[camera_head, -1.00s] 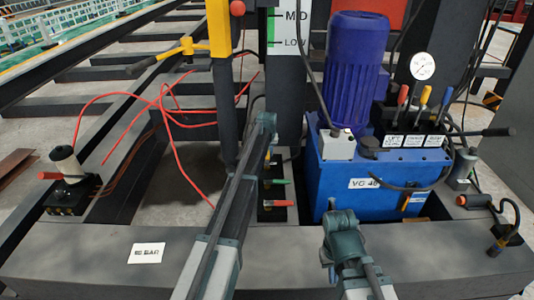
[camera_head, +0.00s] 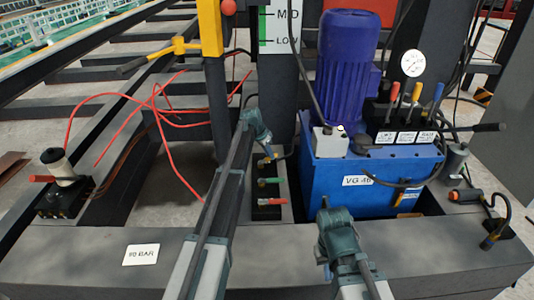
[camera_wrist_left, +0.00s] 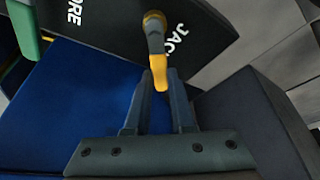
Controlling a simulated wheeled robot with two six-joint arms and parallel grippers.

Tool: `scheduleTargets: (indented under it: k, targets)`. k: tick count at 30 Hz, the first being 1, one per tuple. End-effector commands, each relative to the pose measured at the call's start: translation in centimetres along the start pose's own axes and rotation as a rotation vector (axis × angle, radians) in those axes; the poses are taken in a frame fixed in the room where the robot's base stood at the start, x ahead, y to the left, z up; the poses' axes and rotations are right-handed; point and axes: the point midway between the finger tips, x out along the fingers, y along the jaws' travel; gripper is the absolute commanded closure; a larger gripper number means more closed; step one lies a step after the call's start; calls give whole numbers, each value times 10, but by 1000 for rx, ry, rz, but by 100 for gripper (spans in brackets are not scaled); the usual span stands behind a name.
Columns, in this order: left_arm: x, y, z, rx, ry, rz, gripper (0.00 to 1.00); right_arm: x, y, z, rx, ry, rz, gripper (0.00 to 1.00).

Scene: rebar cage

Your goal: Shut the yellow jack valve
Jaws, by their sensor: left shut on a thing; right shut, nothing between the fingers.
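The yellow jack valve's handle (camera_wrist_left: 160,72) shows in the left wrist view, on a dark stem above a black plate lettered "JACK". My left gripper (camera_wrist_left: 160,88) is shut on the handle's lower end, with a finger on each side. In the head view my left gripper (camera_head: 257,128) is at the top of the valve row and mostly hides the yellow handle. The green valve handle (camera_head: 270,181) and red valve handle (camera_head: 271,201) sit below it. My right gripper (camera_head: 334,215) is shut and empty, in front of the blue tank.
The blue tank (camera_head: 318,185) with its motor (camera_head: 347,70) stands right of the valves. A pressure gauge (camera_head: 413,63) and levers are above it. A hand pump (camera_head: 57,170) with red hoses (camera_head: 160,110) is at left. A yellow post (camera_head: 210,30) stands behind my left arm.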

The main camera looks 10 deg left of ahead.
Motion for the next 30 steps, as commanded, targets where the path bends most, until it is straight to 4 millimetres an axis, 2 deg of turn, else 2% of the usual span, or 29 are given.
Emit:
scheduleTargets:
  k: [15,30]
  targets:
    - [-2,19,4,408,-2,171,100,0,0,0,0,0,0,100]
    - [-3,26,8,583,-2,242,100,0,0,0,0,0,0,100]
